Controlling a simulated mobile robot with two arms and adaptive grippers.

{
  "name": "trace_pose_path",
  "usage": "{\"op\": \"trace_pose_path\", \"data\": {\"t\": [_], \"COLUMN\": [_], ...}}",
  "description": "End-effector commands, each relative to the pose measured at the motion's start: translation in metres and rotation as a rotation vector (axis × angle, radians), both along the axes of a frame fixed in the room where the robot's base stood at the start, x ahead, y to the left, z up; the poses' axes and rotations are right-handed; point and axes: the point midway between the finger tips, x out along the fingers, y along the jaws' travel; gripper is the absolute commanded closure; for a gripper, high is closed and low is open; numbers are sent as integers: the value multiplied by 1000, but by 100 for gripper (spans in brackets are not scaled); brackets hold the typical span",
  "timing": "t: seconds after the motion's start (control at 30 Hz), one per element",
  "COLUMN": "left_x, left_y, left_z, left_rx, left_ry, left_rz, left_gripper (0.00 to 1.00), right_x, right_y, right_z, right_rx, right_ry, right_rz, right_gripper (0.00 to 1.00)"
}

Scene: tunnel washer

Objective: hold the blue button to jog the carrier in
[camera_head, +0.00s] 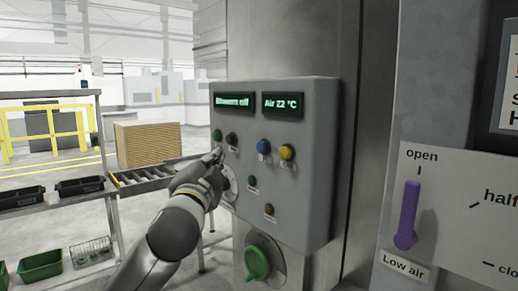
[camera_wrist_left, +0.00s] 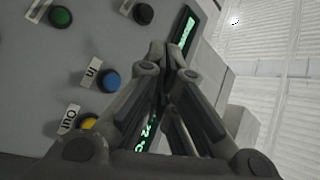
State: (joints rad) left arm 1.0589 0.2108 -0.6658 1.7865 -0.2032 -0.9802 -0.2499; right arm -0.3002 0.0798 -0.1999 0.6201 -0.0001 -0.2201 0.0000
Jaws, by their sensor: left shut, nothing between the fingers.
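The blue button (camera_head: 263,147) is on the front of a grey control box (camera_head: 310,170), left of the yellow button (camera_head: 287,152). In the left wrist view the blue button (camera_wrist_left: 107,79) carries an "In" label and the yellow button (camera_wrist_left: 88,122) an "Out" label. My left gripper (camera_head: 219,154) is shut and empty at the left side of the box front, left of the blue button and apart from it. In the left wrist view its closed fingertips (camera_wrist_left: 166,50) overlap a lit display. Whether they touch the box I cannot tell. No carrier is identifiable. My right gripper is out of view.
A green button (camera_head: 217,135) and a black button (camera_head: 231,138) are close above my left fingertips. A green knob (camera_head: 257,263) is below. A purple lever (camera_head: 408,215) is on a panel at right. A roller conveyor (camera_head: 150,177) is behind my left arm.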

Motion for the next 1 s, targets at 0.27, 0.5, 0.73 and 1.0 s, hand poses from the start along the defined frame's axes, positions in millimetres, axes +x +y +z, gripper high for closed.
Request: {"op": "trace_pose_path", "data": {"t": [0.27, 0.5, 0.73, 1.0], "left_x": [10, 30, 46, 52], "left_y": [-14, -42, -63, -71], "left_z": [0, -1, 0, 0], "left_rx": [-1, 0, -2, -1], "left_ry": [1, 2, 2, 0], "left_rz": [-1, -1, 0, 0], "left_gripper": [100, 100, 100, 100], "right_x": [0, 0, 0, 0], "right_y": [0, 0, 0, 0], "right_z": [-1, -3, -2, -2], "right_rx": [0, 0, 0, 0], "right_ry": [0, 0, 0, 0], "right_rz": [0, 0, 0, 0], "right_gripper": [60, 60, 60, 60]}}
